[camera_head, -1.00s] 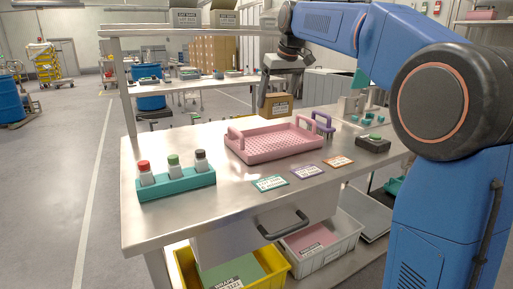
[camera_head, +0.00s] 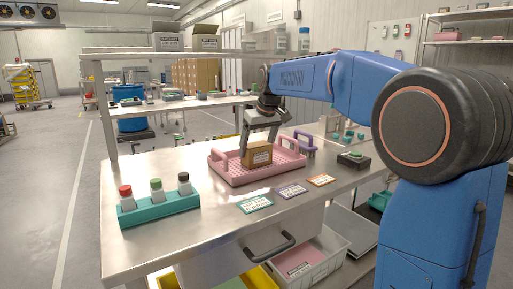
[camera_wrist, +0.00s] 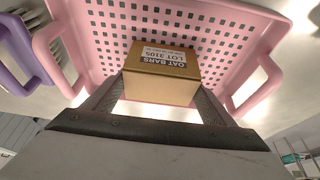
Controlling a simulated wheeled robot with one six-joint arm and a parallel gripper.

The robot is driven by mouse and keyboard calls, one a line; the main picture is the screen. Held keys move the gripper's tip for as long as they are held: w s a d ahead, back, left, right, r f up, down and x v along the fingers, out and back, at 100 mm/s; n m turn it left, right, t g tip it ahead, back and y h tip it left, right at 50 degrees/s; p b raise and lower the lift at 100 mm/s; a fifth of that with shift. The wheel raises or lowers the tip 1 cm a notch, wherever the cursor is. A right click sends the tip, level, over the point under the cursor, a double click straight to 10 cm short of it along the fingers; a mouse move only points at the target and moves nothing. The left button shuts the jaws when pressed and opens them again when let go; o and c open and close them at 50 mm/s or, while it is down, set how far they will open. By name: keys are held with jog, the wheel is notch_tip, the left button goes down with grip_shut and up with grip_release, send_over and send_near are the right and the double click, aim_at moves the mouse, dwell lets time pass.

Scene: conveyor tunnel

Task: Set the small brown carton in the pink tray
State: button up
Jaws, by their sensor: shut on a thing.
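The small brown carton (camera_head: 257,154) has a white label and is inside the outline of the pink tray (camera_head: 226,176), toward its middle. My gripper (camera_head: 259,136) reaches down from above with its fingers on either side of the carton, shut on it. The wrist view shows the carton (camera_wrist: 160,74) between both fingers, its label reading "OAT BARS". The perforated floor of the pink tray (camera_wrist: 100,20) lies behind it, with a handle on each side. I cannot tell whether the carton's underside touches the tray floor.
A teal rack (camera_head: 160,208) with several capped bottles stands at the left of the metal table. Label cards (camera_head: 254,205) lie in front of the tray. A purple-handled item (camera_head: 304,145) is behind it, and a dark box with a green button (camera_head: 352,159) is at right.

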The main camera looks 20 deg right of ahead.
jog(key=o, duration=1.5)
jog(key=shift+f, duration=0.1)
jog(key=v, duration=1.2)
